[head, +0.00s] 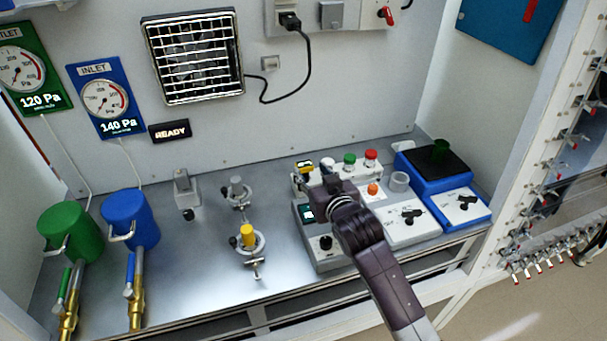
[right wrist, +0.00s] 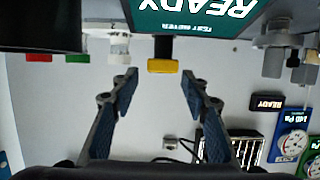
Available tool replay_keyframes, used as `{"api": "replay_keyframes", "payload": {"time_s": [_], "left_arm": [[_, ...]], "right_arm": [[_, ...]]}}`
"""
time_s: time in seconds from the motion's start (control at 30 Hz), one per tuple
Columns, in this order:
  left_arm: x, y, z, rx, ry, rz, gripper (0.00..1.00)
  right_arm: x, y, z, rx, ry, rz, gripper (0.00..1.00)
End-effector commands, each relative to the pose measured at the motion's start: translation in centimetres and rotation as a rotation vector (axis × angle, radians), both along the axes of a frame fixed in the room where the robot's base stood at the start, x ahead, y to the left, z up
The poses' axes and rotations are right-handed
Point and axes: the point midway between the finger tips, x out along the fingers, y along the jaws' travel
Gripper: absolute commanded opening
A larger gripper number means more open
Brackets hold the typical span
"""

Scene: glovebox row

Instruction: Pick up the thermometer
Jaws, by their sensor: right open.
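A small yellow-and-black piece, which seems to be the thermometer (head: 305,168), stands at the back left of the grey instrument box. In the right wrist view, its yellow end (right wrist: 163,66) shows between and just beyond my fingertips, with a black part joined to it. My right gripper (head: 322,180) reaches over the box and hides part of it. In the right wrist view the right gripper (right wrist: 158,86) has its two fingers spread wide, with nothing between the tips. My left gripper is not in view.
White, green and red caps (head: 349,159) stand close beside the thermometer. A test meter screen (right wrist: 195,18) reads READY. A blue device (head: 440,180) stands to the right. Ring clamps (head: 246,243) stand to the left, one around a yellow-topped piece. Bare steel bench (head: 200,280) lies at front left.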

Motion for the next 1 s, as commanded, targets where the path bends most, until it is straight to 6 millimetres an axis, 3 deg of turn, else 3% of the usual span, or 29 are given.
{"api": "replay_keyframes", "payload": {"time_s": [0.6,0.93,1.0], "left_arm": [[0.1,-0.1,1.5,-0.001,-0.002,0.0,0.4],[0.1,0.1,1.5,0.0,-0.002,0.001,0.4],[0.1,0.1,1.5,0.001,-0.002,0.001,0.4]], "right_arm": [[4.7,1.9,-1.6,0.0,0.002,0.001,0.42],[5.1,2.1,-1.7,0.0,0.0,0.001,0.42],[5.1,2.0,-1.7,0.0,0.0,0.001,0.36]]}}
